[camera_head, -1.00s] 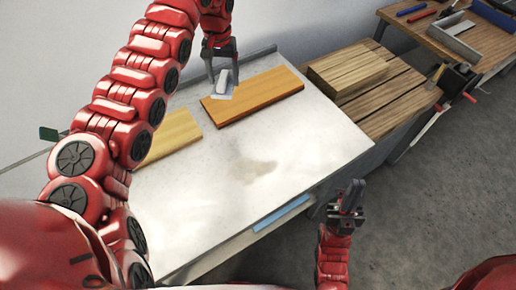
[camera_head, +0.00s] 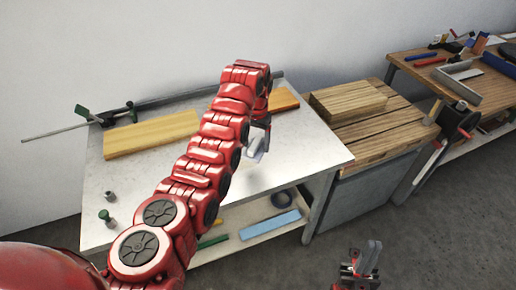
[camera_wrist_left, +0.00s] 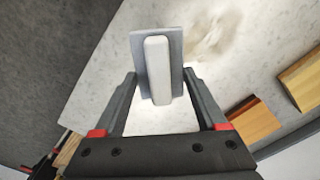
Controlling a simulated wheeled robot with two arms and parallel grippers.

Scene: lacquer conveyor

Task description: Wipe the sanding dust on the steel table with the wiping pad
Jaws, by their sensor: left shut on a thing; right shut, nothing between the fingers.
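The wiping pad (camera_head: 255,148), grey with a pale handle, is in my left gripper (camera_head: 262,128), which is shut on it. In the left wrist view the pad (camera_wrist_left: 173,45) shows between the fingers; I cannot tell whether it touches the table. The steel table (camera_head: 305,145) is pale. The brownish sanding dust (camera_wrist_left: 217,38) lies on it just right of the pad in the left wrist view; in the head view my left arm covers most of that area. My right gripper (camera_head: 368,256) is shut and empty, in front of the table over the floor.
A yellow board (camera_head: 150,134) and an orange board (camera_head: 284,99) lie at the table's back, with a clamp (camera_head: 105,117) beside. Small metal parts (camera_head: 111,196) stand at left. Wooden planks (camera_head: 350,98) and a tool bench (camera_head: 425,68) are right. A lower shelf holds a blue item (camera_head: 271,224).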

